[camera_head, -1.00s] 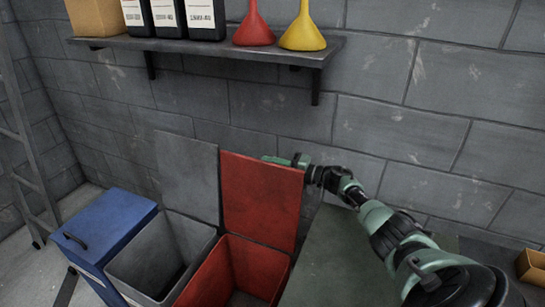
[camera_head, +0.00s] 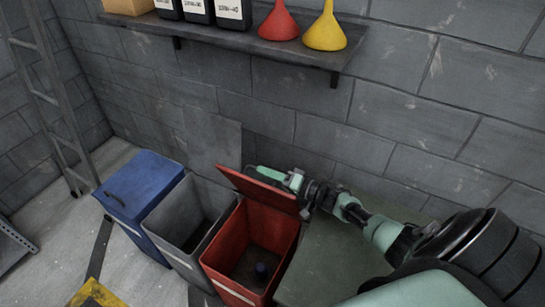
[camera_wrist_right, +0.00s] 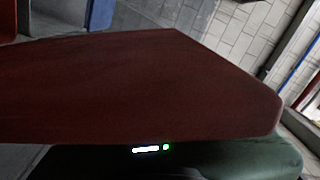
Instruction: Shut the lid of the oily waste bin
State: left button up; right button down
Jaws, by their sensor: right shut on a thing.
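The red bin (camera_head: 222,255) stands open at the right end of a row of bins; its front label is too small to read. Its red lid (camera_head: 257,189) is hinged at the back and tilted part way forward over the opening. My right gripper (camera_head: 270,175) is at the lid's upper edge, behind it in the head view, and is shut on the lid. In the right wrist view the lid (camera_wrist_right: 140,85) fills the middle, close to the camera. The fingertips are partly hidden by the lid. My left gripper is not in view.
A grey bin (camera_head: 172,232) stands open beside it, its lid (camera_head: 213,140) upright against the wall. A blue bin (camera_head: 145,180) is shut. A dark green surface (camera_head: 330,255) lies right of the red bin. A shelf (camera_head: 245,42) with funnels hangs above. A small dark object (camera_head: 262,271) lies inside the red bin.

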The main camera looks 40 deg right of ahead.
jog(key=shift+s+a+f, duration=0.3)
jog(key=shift+a, duration=0.2)
jog(key=c, duration=1.5)
grip_release()
jog(key=v, duration=0.7)
jog(key=shift+b, duration=0.35)
jog(key=shift+s+d, duration=0.25)
jog(key=shift+s, duration=0.1)
